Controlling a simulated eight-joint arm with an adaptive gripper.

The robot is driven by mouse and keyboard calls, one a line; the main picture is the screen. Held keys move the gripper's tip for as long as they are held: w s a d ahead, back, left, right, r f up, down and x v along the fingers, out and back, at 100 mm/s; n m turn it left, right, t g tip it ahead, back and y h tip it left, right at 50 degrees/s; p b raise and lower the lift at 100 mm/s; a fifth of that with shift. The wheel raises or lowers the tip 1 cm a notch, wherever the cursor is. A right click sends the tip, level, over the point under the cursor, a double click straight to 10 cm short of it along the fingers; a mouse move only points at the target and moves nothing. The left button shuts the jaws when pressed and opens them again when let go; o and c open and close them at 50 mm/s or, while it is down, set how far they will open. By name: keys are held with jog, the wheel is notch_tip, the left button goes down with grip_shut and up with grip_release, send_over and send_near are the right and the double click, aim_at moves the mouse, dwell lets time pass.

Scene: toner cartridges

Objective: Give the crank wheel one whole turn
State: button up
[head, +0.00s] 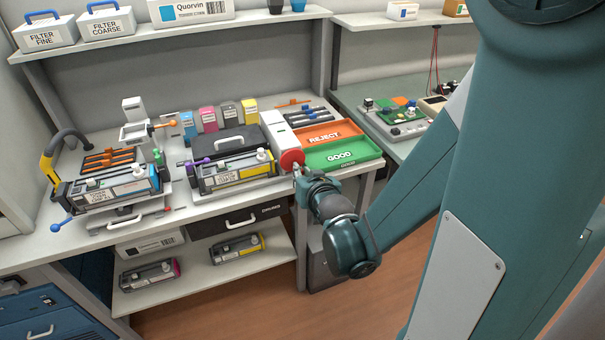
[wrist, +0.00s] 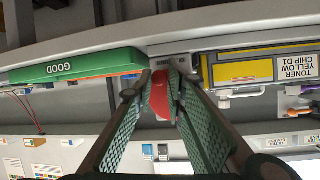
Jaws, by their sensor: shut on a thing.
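The red crank wheel (head: 291,158) is on the front of a white and grey housing (head: 277,130) near the bench's front edge. My gripper (head: 298,171) is at the wheel's lower right side in the head view. In the wrist view, the red of the crank wheel (wrist: 160,97) shows between the two green-padded fingers of my gripper (wrist: 160,72). The fingers are shut on the wheel; whether they grip its rim or a handle on it is hard to tell. My gripper hides part of the wheel.
The orange REJECT tray (head: 327,133) and green GOOD tray (head: 345,152) lie just right of the wheel. A yellow-labelled toner cartridge (head: 236,174) in a cradle stands to its left. The floor in front (head: 240,300) is clear.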

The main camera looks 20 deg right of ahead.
aim_at(283, 169)
jog(key=m+y, duration=0.2)
jog(key=a+m+y+b, duration=0.1)
jog(key=m+y, duration=0.1)
jog(key=m, duration=0.1)
jog(key=a+m+y+b, duration=0.1)
jog(key=m+y, duration=0.1)
jog(key=m, duration=0.1)
jog(key=shift+a+t, duration=0.2)
jog(key=shift+t, duration=0.2)
jog(key=shift+a+r+m+t+y, duration=0.15)
jog(key=shift+m+y, duration=0.2)
jog(key=shift+m, duration=0.35)
jog(key=shift+a+r+m+t+y, duration=0.15)
jog(key=shift+m+y, duration=0.2)
jog(key=shift+m, duration=0.35)
jog(key=o, duration=0.9)
jog(key=shift+s+d, duration=0.1)
jog(key=shift+s, duration=0.05)
